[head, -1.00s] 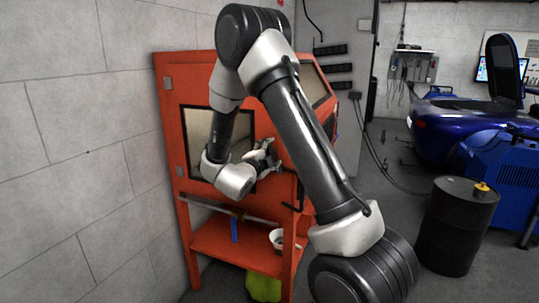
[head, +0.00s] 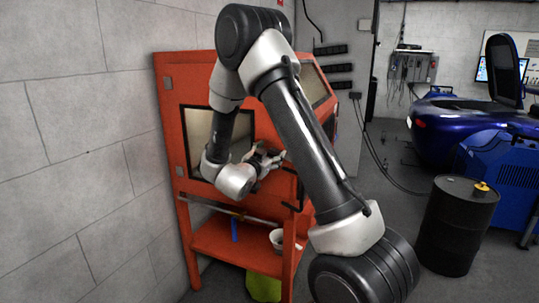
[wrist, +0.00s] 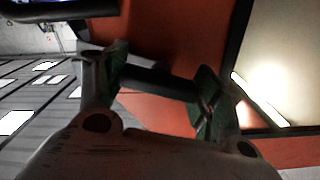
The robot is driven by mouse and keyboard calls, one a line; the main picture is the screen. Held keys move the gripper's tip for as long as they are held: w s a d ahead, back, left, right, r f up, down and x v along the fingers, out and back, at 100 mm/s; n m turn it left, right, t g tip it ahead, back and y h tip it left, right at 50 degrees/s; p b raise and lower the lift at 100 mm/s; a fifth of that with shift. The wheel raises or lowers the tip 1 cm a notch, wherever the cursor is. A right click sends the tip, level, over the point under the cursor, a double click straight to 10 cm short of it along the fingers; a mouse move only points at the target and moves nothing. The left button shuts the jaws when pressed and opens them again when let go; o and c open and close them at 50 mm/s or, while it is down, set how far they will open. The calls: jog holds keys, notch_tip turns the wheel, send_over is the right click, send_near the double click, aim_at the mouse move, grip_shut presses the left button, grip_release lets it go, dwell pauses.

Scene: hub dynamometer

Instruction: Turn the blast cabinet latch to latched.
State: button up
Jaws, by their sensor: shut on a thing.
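The orange blast cabinet (head: 172,125) stands against the left wall, with a window in its front door. My gripper (head: 270,158) is at the right side of that door in the head view. In the wrist view my gripper (wrist: 160,86) has its two fingers on either side of a dark bar, which looks like the latch handle (wrist: 155,80). The bar spans between the fingertips, and the gripper is shut on it. The orange door face and the bright window lie behind it. In the head view the latch is hidden by my gripper and arm, so its angle is hard to tell.
A lower shelf of the cabinet holds a white bowl (head: 277,238) and a blue item (head: 235,230). A green-yellow bag (head: 263,287) is below.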

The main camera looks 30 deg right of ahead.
jog(key=shift+n, duration=1.7)
jog(key=o, duration=1)
jog(key=v, duration=1.2)
